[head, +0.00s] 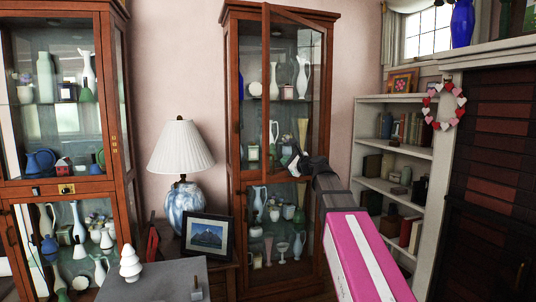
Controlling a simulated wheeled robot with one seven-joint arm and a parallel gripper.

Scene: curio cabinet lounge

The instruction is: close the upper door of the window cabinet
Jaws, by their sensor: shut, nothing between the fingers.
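The window cabinet (232,120) is the tall brown wooden cabinet with glass in the middle of the head view, nearest the window. Its upper door (266,90) stands partly open. The door's free left edge swings out toward me, and its hinge side is at the right. The lower section, behind glass, looks shut. My gripper (297,160) is shut and empty, in front of the door's lower right part. I cannot tell whether it touches the door.
Vases and figurines fill the cabinet shelves. A second glass cabinet (120,110) stands at the left. A lamp (181,150) and framed picture (207,236) stand left of the window cabinet. A white bookshelf (400,100) stands at the right. A grey surface with a white tree ornament (130,264) is in front.

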